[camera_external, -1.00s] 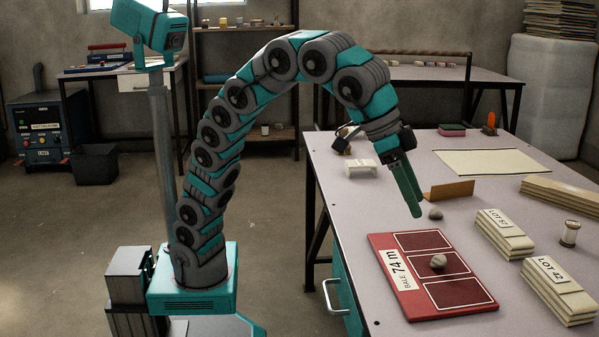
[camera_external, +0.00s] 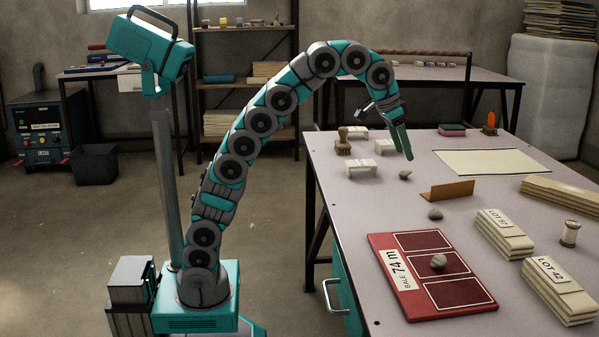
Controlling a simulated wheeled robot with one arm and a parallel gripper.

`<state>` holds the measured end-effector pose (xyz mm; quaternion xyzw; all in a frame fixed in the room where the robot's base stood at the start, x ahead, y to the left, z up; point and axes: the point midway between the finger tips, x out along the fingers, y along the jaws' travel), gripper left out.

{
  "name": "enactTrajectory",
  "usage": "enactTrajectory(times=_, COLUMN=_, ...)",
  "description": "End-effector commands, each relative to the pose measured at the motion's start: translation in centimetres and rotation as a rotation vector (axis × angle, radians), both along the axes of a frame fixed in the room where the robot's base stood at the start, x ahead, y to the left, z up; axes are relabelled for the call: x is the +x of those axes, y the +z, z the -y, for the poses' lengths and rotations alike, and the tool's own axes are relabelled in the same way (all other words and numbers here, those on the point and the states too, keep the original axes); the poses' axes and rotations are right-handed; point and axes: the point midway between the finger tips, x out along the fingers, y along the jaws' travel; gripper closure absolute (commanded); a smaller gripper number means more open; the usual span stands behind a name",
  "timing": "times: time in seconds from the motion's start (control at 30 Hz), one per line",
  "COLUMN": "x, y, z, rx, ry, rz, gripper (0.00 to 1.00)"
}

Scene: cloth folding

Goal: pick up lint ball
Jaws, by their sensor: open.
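A small grey lint ball (camera_external: 404,175) lies on the pale table, just below the tips of my gripper (camera_external: 408,157). My gripper points down with green fingers, open and empty, and appears to be a little above and behind this ball. A second grey lint ball (camera_external: 435,214) lies on the table in front of the orange-brown upright plate. A third lint ball (camera_external: 438,261) sits on the middle panel of the red board (camera_external: 383,244) labelled "BALE 74m".
White small stands (camera_external: 361,171) and a wooden-handled brush (camera_external: 343,147) are left of my gripper. The orange-brown plate (camera_external: 447,190) stands to its right front. Folded cloth stacks (camera_external: 504,236), a thread spool (camera_external: 570,233) and a cream sheet (camera_external: 495,162) lie farther right.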

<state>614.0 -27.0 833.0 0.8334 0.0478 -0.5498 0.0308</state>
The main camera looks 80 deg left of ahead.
Motion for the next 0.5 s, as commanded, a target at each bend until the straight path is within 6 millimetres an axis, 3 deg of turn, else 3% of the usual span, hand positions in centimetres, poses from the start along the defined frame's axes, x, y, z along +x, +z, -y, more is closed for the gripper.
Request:
enactTrajectory(times=0.03, x=-0.2, y=-0.5, z=-1.9, rx=-0.002, ry=0.026, rz=-0.003, gripper=0.30)
enactTrajectory(times=0.17, x=-0.5, y=-0.7, z=-4.5, rx=-0.003, ry=0.059, rz=-0.011, gripper=0.30)
enactTrajectory(times=0.5, x=0.3, y=-2.9, z=-5.0, rx=-0.003, ry=0.064, rz=-0.014, gripper=0.30)
